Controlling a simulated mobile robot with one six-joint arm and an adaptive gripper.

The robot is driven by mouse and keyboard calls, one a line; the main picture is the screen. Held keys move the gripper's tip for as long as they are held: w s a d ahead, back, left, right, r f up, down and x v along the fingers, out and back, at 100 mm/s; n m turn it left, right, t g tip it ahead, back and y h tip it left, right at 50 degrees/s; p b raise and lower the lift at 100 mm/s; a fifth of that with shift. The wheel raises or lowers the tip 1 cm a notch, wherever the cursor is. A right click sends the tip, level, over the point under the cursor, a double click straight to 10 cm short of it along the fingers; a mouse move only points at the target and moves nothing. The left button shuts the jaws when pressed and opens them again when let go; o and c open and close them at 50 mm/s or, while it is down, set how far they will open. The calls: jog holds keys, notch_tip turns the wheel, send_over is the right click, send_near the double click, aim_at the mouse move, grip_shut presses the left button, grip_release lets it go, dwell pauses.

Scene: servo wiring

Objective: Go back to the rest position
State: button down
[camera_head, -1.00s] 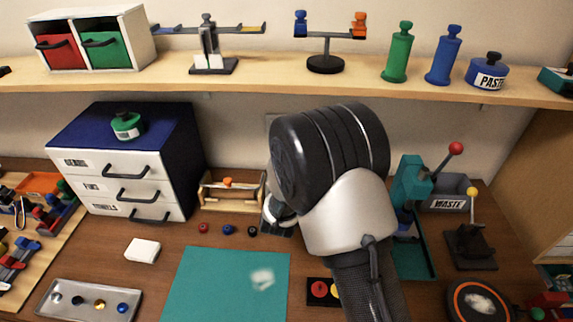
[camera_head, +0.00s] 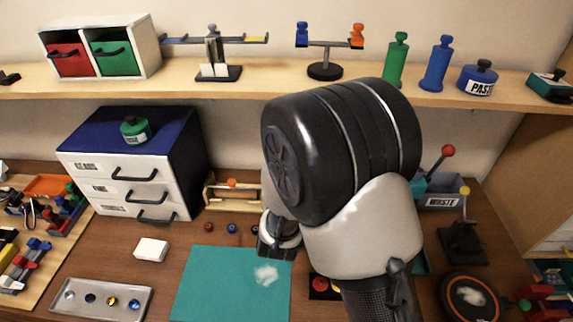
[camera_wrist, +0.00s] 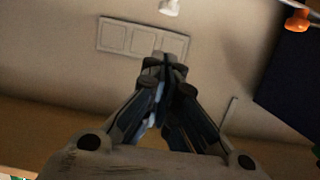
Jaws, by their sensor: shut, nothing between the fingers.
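My gripper (camera_wrist: 165,75) shows in the wrist view with its fingers drawn together and nothing between them. It points toward the back wall, where a pale wall plate (camera_wrist: 143,38) with several panels shows. In the head view my arm's large dark joint and pale link stand over the right middle of the workbench. They hide most of the gripper there. Part of my wrist shows just left of the arm, above the back edge of the teal mat (camera_head: 215,290).
A shelf (camera_head: 130,88) with several items runs behind my arm. A drawer cabinet (camera_head: 125,180) stands left. A wooden stand (camera_head: 232,192) is close to my wrist.

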dwell(0.5)
jog(key=s+d+r+g+y, duration=0.3)
jog(key=s+d+r+g, duration=0.2)
jog(key=s+r, duration=0.5)
jog(key=s+d+g+h, duration=0.1)
jog(key=s+d, duration=0.4)
jog(key=s, duration=0.7)
jog(key=s+d+r+g+h, duration=0.1)
jog(key=s+d+g, duration=0.3)
jog(key=s, duration=0.8)
jog(key=shift+d+g, duration=0.3)
jog(key=shift+d, duration=0.5)
jog(key=shift+w+r, duration=0.1)
